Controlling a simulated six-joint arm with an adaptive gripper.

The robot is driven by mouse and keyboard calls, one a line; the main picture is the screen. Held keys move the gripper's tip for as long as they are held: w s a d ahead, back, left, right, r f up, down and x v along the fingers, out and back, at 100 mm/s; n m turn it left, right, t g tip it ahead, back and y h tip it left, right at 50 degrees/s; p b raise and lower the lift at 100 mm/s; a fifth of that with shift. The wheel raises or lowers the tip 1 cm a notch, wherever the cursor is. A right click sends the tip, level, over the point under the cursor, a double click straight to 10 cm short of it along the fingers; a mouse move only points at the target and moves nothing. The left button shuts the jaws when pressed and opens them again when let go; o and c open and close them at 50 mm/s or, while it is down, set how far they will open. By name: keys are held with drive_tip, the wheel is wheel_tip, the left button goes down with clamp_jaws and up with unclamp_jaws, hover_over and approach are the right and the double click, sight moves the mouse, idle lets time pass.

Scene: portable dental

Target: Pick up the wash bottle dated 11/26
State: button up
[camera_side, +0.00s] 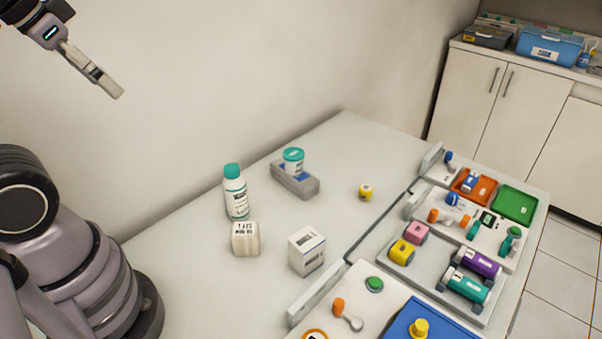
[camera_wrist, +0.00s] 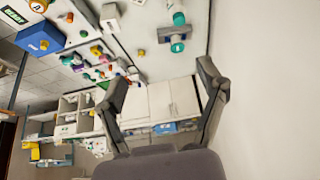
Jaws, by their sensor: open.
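A white bottle with a teal cap (camera_side: 236,195) stands upright on the table in the side view. Its label has small print, and I cannot read a date on it. In the wrist view its teal cap (camera_wrist: 179,18) shows near the top edge. My gripper (camera_side: 112,92) is high at the upper left of the side view, well above the table and apart from the bottle. In the wrist view my gripper (camera_wrist: 162,72) has its two fingers spread with nothing between them.
A teal-lidded cup (camera_side: 293,160) sits in a grey holder (camera_side: 308,190) behind the bottle. A small white printed block (camera_side: 245,240) and a white box (camera_side: 307,252) stand in front. A yellow item (camera_side: 365,192) lies right. Trays with coloured parts (camera_side: 515,204) fill the right side.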

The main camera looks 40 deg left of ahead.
drive_tip(key=w+d+f+m+g+y, duration=0.2)
drive_tip(key=w+f+m+g+y, duration=0.7)
drive_tip(key=w+f, duration=0.3)
drive_tip(key=w+d+f+m+t+y, duration=0.3)
drive_tip(key=f+m+y, duration=0.25)
drive_tip(key=f, duration=0.25)
drive_tip(key=m+t+y, duration=0.2)
drive_tip(key=m+t, duration=0.5)
drive_tip(key=m, duration=0.1)
approach(235, 177)
drive_tip(key=x, duration=1.1)
drive_tip(key=shift+w+a, duration=0.1)
drive_tip(key=shift+a, duration=0.3)
